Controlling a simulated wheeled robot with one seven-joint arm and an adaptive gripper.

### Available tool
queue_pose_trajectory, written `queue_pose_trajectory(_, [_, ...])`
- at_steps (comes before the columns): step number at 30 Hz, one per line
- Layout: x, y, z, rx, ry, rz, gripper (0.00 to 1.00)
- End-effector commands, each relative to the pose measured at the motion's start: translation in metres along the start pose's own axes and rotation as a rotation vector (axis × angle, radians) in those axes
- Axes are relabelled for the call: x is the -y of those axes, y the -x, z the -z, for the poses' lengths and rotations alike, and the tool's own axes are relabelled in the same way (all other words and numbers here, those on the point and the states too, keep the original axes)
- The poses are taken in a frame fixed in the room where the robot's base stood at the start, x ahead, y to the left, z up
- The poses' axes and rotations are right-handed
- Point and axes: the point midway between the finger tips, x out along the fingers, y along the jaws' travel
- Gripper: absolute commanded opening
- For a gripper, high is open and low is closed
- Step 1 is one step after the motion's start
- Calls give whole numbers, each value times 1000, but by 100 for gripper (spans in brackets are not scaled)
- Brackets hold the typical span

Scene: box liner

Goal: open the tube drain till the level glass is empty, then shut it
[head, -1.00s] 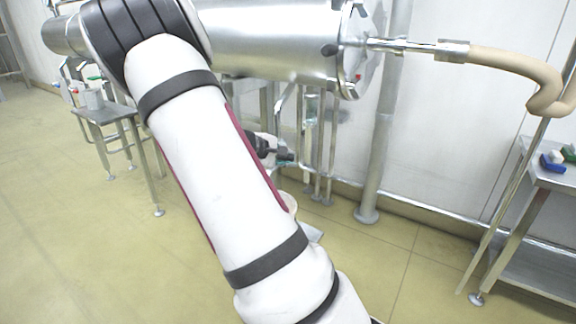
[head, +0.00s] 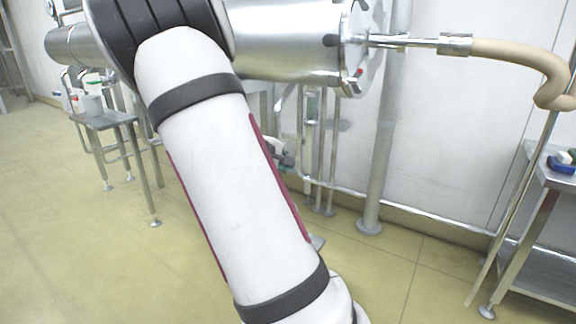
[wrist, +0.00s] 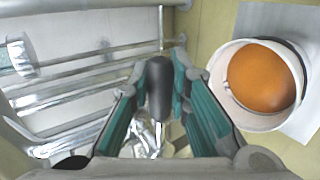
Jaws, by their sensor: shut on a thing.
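My gripper (wrist: 160,88) is in the wrist view, its teal-padded fingers closed on both sides of a dark rounded handle (wrist: 158,92). A shiny metal fitting shows below the handle, partly hidden by the fingers. A white bucket (wrist: 223,68) with orange liquid in it stands to the right of the gripper, apart from it. In the head view my arm covers most of the gripper and the bucket. A narrow upright glass (head: 312,105), seemingly the level glass, hangs under the steel vessel (head: 285,45); its level is too small to read.
A tan hose (head: 515,55) leaves the vessel's end pipe to the right. A steel table (head: 545,185) with small items stands at the right, and a small one (head: 105,120) at the left. A floor post (head: 378,150) stands behind. The left floor is clear.

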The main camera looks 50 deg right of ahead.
Motion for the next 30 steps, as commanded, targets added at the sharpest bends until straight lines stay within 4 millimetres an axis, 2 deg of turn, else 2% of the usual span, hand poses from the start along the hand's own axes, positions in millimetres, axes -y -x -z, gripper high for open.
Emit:
queue_pose_trajectory(5, [2,0,0,-1,1,3,0])
queue_pose_trajectory(6, [2,0,0,-1,1,3,26])
queue_pose_trajectory(8, [2,0,0,0,1,3,38])
queue_pose_trajectory(16, [1,0,0,0,0,1,38])
queue_pose_trajectory(20, [0,6,1,-2,-1,1,38])
queue_pose_trajectory(23, [0,19,2,-5,-2,1,38])
queue_pose_trajectory(30, [1,68,2,-7,-1,3,38])
